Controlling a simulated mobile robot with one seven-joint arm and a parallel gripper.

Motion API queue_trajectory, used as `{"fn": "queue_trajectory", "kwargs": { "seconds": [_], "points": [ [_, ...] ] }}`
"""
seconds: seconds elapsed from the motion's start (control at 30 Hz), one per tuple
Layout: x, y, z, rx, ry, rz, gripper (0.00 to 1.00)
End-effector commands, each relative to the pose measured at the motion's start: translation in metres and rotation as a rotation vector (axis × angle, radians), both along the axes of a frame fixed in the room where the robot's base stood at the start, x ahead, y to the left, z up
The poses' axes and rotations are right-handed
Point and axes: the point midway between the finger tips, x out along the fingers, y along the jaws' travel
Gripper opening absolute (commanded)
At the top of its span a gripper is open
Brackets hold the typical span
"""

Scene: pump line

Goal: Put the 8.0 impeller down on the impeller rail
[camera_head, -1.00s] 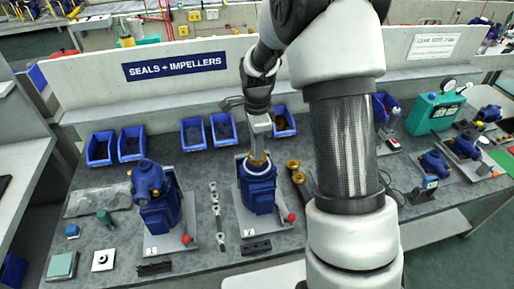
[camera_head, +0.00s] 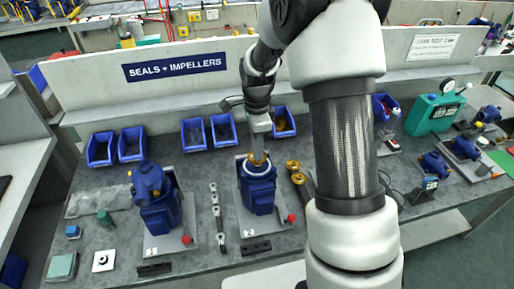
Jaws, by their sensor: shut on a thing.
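My gripper (camera_head: 258,150) points down over the open top of the middle blue pump (camera_head: 259,195). It is shut on a small brass impeller (camera_head: 257,160), partly hidden by the fingers. The impeller is at the pump's pale round opening; I cannot tell whether it touches it. I cannot read any size marks.
A second blue pump (camera_head: 155,205) stands to the left. Between the pumps lies a strip with small silver parts (camera_head: 217,215). Blue bins (camera_head: 194,134) line the back wall. A red-knobbed lever (camera_head: 291,218) sits by the middle pump.

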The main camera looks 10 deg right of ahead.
Motion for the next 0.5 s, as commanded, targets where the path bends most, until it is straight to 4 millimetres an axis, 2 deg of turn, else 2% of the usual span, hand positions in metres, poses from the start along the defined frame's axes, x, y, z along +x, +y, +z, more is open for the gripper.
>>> {"fn": "queue_trajectory", "kwargs": {
  "seconds": [0.5],
  "points": [
    [0.001, 0.000, 0.029, -0.001, -0.002, 0.000, 0.00]
  ]
}}
